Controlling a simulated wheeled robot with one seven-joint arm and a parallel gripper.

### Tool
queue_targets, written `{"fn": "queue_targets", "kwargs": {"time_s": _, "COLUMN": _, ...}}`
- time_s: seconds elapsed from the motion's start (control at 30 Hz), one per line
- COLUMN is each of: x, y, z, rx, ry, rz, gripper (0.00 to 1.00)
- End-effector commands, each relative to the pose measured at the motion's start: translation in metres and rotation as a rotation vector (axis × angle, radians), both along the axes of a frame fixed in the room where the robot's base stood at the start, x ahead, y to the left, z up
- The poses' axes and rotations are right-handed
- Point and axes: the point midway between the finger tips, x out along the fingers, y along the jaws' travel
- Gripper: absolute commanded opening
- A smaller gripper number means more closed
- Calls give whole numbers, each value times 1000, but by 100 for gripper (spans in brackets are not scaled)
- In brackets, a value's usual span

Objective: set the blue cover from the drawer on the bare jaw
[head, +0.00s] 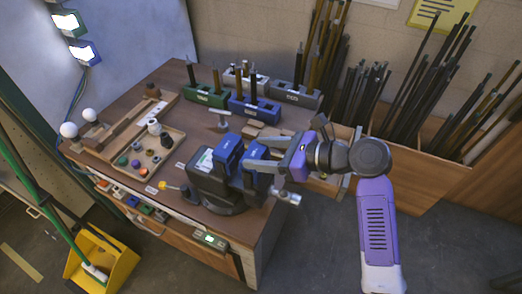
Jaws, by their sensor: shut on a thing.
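A dark vise (212,186) stands near the front right corner of the workbench, with a light label on its side. One of its jaws wears a blue cover (229,150). My gripper (258,166) comes in from the right, over the vise's right side, and is shut on a second blue cover (257,153). This cover is at or just above the other jaw; I cannot tell whether it is seated. The bare jaw is mostly hidden behind my gripper and the cover. The drawer (150,223) under the bench top is open at the front left, with small coloured pieces in it.
The workbench (185,150) carries a wooden tray (171,163) of small knobs and, behind, green (207,96) and blue (254,108) holders with dark rods. The vise handle (288,196) sticks out to the right. A yellow dustpan (104,262) stands on the floor at left.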

Motion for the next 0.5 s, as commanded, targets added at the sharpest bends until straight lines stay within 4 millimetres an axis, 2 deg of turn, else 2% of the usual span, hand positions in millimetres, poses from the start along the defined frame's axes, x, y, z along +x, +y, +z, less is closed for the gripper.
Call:
{"fn": "queue_targets", "kwargs": {"time_s": 0.4, "x": 0, "y": 0, "z": -5, "rx": 1, "ry": 1, "rz": 0, "gripper": 16}}
{"fn": "queue_targets", "kwargs": {"time_s": 0.43, "x": 0, "y": 0, "z": -5, "rx": 1, "ry": 1, "rz": 0, "gripper": 61}}
{"fn": "queue_targets", "kwargs": {"time_s": 0.5, "x": 0, "y": 0, "z": -5, "rx": 1, "ry": 1, "rz": 0, "gripper": 75}}
